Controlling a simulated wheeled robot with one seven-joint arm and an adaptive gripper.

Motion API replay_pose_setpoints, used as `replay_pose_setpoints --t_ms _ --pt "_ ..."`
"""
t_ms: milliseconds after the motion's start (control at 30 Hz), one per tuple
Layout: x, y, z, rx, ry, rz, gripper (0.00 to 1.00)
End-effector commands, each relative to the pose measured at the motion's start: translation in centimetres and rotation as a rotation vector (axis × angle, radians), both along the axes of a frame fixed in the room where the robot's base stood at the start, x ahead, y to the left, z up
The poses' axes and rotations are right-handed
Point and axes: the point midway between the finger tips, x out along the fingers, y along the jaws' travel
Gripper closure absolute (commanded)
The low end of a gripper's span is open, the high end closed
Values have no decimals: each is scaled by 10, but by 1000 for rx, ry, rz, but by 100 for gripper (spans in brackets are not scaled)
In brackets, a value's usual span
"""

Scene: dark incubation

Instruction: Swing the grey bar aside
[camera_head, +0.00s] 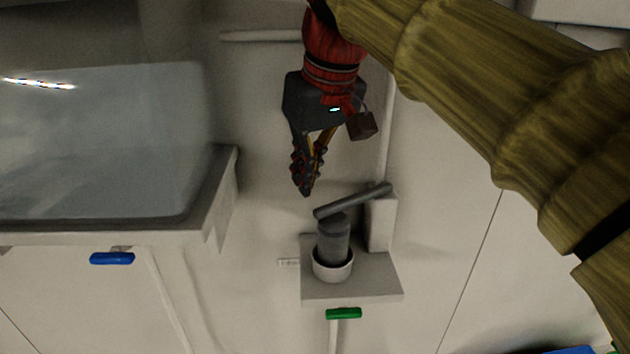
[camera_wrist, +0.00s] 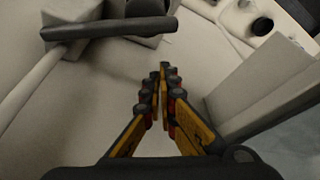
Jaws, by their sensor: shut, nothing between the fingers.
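The grey bar (camera_head: 352,200) lies slanted across the top of a white post (camera_head: 380,225), and its left end reaches over a grey cylinder (camera_head: 333,240). The cylinder stands upright in a white cup (camera_head: 333,268) on a small shelf (camera_head: 385,285). My gripper (camera_head: 307,190) is shut and empty, pointing down, above and to the left of the bar and apart from it. In the wrist view the bar (camera_wrist: 108,28) runs across the upper left, and my gripper's fingertips (camera_wrist: 162,72) are together, below and right of it.
A glass-fronted case (camera_head: 100,140) with a ledge stands at the left. A blue handle (camera_head: 112,258) sits below it and a green handle (camera_head: 343,314) below the shelf. My arm covers the upper right.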

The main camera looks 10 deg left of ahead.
Motion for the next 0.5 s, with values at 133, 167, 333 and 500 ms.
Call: replay_pose_setpoints --t_ms 133,167,333,500 --pt "-14 -12 3 2 -3 -1 100" --pt "-15 -13 3 2 -3 -1 100" --pt "-19 -17 1 0 0 0 100" --pt "-19 -17 2 1 -1 0 100"
